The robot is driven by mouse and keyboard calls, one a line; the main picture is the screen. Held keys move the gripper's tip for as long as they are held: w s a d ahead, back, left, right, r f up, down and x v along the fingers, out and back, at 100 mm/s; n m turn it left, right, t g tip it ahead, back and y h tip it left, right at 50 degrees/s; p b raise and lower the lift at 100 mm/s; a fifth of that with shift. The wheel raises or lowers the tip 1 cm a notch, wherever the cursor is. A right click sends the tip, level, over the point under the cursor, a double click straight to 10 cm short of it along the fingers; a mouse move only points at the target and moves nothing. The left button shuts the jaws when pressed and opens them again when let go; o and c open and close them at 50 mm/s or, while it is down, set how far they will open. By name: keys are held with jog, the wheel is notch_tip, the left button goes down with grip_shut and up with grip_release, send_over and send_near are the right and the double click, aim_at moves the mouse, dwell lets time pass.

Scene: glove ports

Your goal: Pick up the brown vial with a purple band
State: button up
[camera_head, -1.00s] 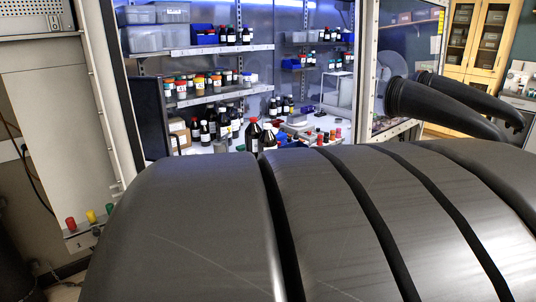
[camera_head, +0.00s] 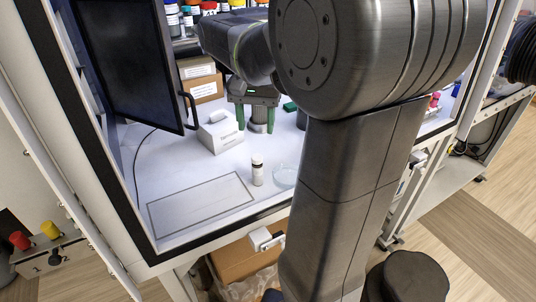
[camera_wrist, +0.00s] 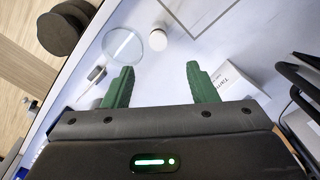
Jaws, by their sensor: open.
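My gripper (camera_head: 255,126) is open above the white work surface, with its two green fingers apart. In the wrist view, my gripper (camera_wrist: 160,71) has only bare white surface between its fingertips. A small upright bottle with a pale cap (camera_head: 257,170) stands nearer the front, apart from the fingers. In the wrist view a round pale cap (camera_wrist: 157,40) shows just beyond the fingertips, seen from above. I cannot make out a brown vial with a purple band in the current frames. Part of the surface is hidden behind my arm.
A clear round dish (camera_head: 285,176) lies beside the small bottle; the dish also shows in the wrist view (camera_wrist: 122,46). A white box (camera_head: 220,135) stands left of my gripper. A dark monitor (camera_head: 128,60) hangs at the left. The outlined rectangle (camera_head: 200,207) at the front is bare.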

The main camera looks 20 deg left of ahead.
aim_at(257, 157)
jog(key=f, duration=1.3)
jog(key=shift+s+d+f+p, duration=0.15)
jog(key=shift+s+f+p, duration=0.05)
jog(key=shift+s+p, duration=0.1)
jog(key=shift+c, duration=0.2)
jog(key=c, duration=1)
